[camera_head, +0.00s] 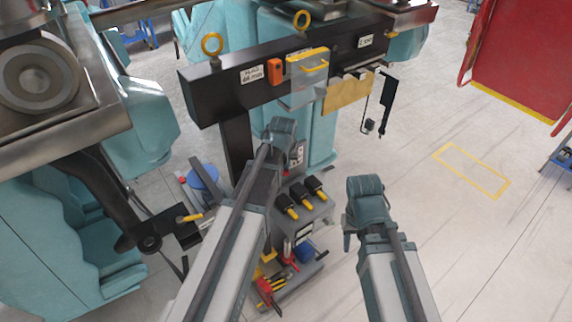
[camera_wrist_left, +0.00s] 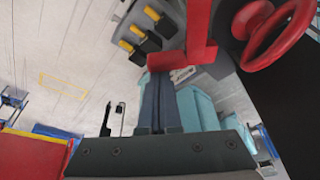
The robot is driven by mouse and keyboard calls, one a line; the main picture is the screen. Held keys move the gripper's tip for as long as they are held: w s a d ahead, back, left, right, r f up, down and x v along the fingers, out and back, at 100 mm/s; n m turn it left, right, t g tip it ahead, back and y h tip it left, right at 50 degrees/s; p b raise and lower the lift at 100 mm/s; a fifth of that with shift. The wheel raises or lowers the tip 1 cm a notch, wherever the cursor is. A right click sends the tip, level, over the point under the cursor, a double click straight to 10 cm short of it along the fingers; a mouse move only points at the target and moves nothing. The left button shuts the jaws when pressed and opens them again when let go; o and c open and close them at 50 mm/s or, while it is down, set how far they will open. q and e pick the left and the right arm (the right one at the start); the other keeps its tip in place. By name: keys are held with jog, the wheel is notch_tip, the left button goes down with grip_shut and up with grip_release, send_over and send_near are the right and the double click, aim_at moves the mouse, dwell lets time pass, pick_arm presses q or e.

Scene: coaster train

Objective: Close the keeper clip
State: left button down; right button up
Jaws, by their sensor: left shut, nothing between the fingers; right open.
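A red angled bracket (camera_wrist_left: 197,35), which may be the keeper clip, is close to my left fingertips in the left wrist view. A red ring-shaped handle (camera_wrist_left: 268,32) is beside it. I cannot tell whether the bracket is open or closed, nor whether the fingers touch it. My left gripper (camera_head: 281,128) is below the black beam in the head view; in the left wrist view its two fingers (camera_wrist_left: 160,78) are together with nothing between them. My left arm may hide the bracket in the head view. My right gripper (camera_head: 364,190) is open and empty, lower right.
The black beam (camera_head: 235,92) carries an orange box (camera_head: 275,71), a yellow-handled clear cover (camera_head: 308,77) and a yellow plate (camera_head: 347,92). A black part (camera_head: 388,92) hangs at its right. Floor at right is open.

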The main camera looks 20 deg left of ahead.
aim_at(284, 173)
pick_arm(q)
jog(key=shift+s, duration=0.15)
jog(key=s+m, duration=0.1)
jog(key=m, duration=0.1)
jog(key=m+h, duration=0.1)
jog(key=m, duration=0.1)
jog(key=s+m+h, duration=0.1)
jog(key=m, duration=0.1)
jog(key=shift+s+d, duration=0.3)
jog(key=shift+s+a+m+g+h, duration=0.1)
jog(key=shift+s+m+g+h, duration=0.3)
jog(key=shift+m, duration=0.6)
jog(key=shift+s, duration=0.35)
jog(key=shift+a, duration=0.1)
